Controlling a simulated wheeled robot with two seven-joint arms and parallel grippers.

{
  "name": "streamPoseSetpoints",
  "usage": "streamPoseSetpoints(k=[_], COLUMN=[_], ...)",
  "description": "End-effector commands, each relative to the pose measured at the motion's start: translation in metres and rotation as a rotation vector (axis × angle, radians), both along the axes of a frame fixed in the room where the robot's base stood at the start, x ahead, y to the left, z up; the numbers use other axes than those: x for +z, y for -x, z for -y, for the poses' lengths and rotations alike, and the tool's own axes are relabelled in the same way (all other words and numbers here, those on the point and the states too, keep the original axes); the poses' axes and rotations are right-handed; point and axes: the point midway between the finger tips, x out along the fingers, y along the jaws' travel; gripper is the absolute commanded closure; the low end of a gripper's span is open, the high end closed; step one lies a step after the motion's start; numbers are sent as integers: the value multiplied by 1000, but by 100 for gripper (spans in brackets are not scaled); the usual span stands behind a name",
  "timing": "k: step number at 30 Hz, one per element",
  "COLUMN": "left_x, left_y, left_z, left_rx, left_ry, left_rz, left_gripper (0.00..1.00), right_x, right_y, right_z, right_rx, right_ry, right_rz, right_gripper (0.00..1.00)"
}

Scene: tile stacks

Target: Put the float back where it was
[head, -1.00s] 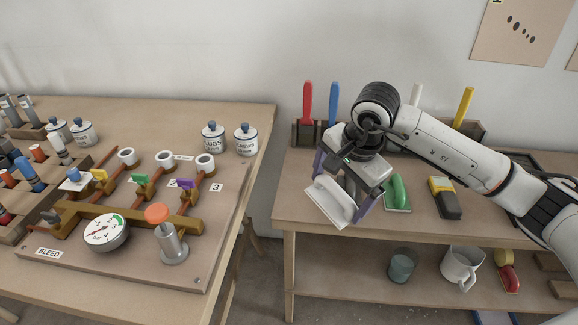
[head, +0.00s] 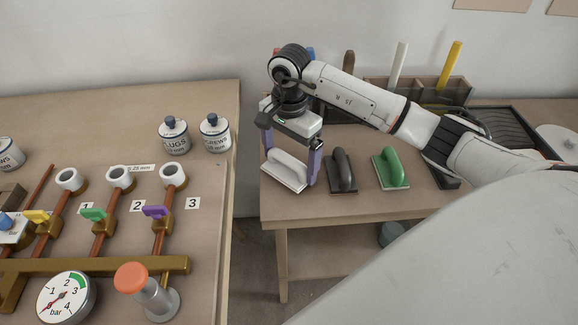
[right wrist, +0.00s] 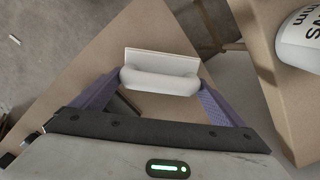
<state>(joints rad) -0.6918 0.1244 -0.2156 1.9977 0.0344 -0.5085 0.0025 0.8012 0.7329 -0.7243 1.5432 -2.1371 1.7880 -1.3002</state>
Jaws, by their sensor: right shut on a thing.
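The white float (head: 284,173), a flat pale plate with a rounded handle, is at the left end of the right-hand table. My right gripper (head: 291,165) is shut on its handle, with a purple finger at each end. In the right wrist view the float (right wrist: 160,72) sits between the fingertips of my right gripper (right wrist: 160,88). I cannot tell whether its plate touches the tabletop. A dark float (head: 342,171) and a green float (head: 391,168) stand to its right. My left gripper is out of view.
A wooden rack (head: 425,91) with upright coloured tools stands at the back. A gap separates the tables. My own arm hides part of the right table.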

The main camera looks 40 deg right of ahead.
Motion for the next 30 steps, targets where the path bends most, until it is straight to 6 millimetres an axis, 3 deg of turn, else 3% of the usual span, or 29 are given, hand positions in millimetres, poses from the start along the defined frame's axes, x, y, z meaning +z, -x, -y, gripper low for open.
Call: streamPoseSetpoints(k=[5,11,12,20,25,30], left_x=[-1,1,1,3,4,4], left_y=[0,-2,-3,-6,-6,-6], left_z=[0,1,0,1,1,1], left_rx=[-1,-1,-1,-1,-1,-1], left_ry=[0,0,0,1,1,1], left_rz=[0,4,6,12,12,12], left_gripper=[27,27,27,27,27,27], right_x=[-26,-28,-28,-27,-9,28], right_y=[1,0,1,0,-1,-1], right_z=[-1,0,0,0,1,1], right_rx=[0,1,1,0,0,0], right_ry=[-1,0,0,0,1,2], right_rz=[-2,-1,-2,0,3,7], right_gripper=[32,32,1,0,0,0])
